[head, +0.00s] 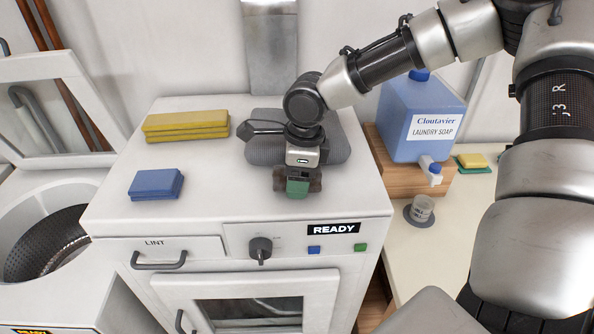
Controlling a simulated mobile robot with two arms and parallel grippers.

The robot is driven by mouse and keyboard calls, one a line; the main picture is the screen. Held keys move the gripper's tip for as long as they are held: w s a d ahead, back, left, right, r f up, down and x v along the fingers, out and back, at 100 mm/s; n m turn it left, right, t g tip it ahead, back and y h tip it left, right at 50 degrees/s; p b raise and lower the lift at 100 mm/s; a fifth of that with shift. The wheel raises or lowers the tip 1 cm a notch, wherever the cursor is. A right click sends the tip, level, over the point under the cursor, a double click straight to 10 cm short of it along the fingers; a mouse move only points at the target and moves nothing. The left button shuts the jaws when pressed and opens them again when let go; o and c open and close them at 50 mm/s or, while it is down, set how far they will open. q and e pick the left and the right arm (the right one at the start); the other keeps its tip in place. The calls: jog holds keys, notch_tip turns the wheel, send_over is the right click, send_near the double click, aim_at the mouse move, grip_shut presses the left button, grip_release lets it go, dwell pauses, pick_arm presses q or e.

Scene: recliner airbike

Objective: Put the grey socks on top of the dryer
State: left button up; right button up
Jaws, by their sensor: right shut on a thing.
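The white dryer (212,191) stands in front of me, with its flat top below my right arm. A grey, soft-looking item with rounded ends (335,142) lies at the back right of the top, partly hidden by my right wrist. I cannot tell for sure whether it is the grey socks. My right gripper (297,184) points down over the front right of the top, in front of the grey item. It is shut on a small green thing (297,188), mostly hidden by the fingers. I cannot tell whether it touches the top. My left gripper is not in view.
Yellow folded cloths (186,126) and blue folded cloths (155,184) lie on the dryer's left side. A blue laundry soap jug (400,115) stands on a wooden block right of the dryer, above a small cup (422,208). An open washer drum (45,245) is at left.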

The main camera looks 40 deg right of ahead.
jog(key=shift+s+f, duration=0.15)
jog(key=shift+f, duration=0.05)
jog(key=o, duration=0.7)
jog(key=shift+c, duration=0.2)
jog(key=r, duration=0.8)
jog(key=d+r+b, duration=0.1)
jog(key=r, duration=0.3)
jog(key=shift+s+r, duration=0.25)
jog(key=shift+s, duration=0.15)
